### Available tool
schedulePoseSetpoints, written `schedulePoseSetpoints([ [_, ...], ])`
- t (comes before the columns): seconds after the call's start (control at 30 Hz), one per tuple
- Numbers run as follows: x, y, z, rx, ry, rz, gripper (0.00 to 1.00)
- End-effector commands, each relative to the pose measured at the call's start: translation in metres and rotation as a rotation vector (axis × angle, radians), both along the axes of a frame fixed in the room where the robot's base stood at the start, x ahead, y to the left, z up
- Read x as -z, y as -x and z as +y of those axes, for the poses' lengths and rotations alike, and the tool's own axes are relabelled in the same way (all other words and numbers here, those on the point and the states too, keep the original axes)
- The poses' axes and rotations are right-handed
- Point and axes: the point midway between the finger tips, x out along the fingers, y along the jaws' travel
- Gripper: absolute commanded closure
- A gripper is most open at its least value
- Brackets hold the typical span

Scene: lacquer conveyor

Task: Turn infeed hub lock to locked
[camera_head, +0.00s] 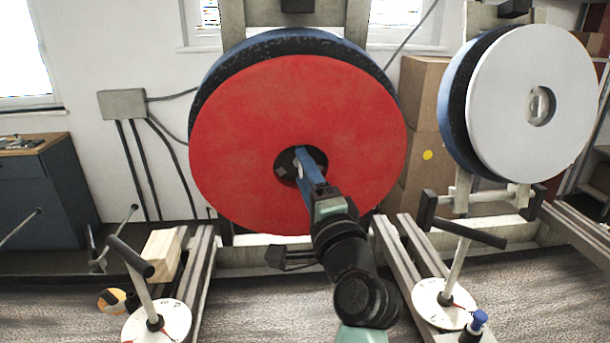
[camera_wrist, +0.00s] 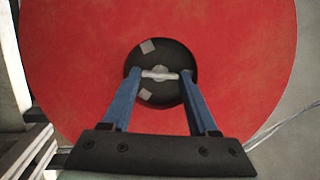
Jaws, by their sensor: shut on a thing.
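The infeed hub lock is a small pale bar (camera_wrist: 160,75) across the dark round hub (camera_wrist: 150,92) at the centre of the large red disc (camera_head: 250,140). In the wrist view the bar lies about level, and two grey patches show on the hub above and below it. My gripper (camera_head: 303,160) reaches into the hub from the front. In the wrist view its blue fingers (camera_wrist: 160,74) are shut on the two ends of the bar. In the head view the fingers and arm hide much of the hub.
A white disc (camera_head: 515,100) on a dark blue backing stands at the right. Levers with black handles rise from round dials at the left (camera_head: 160,322) and right (camera_head: 425,300). Rails, a wooden block (camera_head: 163,255) and cardboard boxes (camera_head: 415,150) stand around.

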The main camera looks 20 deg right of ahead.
Motion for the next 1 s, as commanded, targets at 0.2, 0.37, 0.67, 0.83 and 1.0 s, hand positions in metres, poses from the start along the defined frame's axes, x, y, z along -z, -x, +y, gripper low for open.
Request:
schedulePoseSetpoints([
  [0.2, 0.0008, 0.0000, -0.0004, -0.006, -0.032, -0.008, 0.96],
  [0.37, 0.0007, 0.0000, -0.0002, -0.007, -0.039, -0.010, 0.96],
  [0.67, 0.0007, 0.0000, -0.0001, -0.008, -0.039, -0.010, 0.29],
  [0.83, 0.0006, 0.0000, 0.0000, -0.008, -0.037, -0.009, 0.28],
  [1.0, 0.0010, 0.0012, -0.0001, -0.008, -0.035, -0.009, 0.28],
])
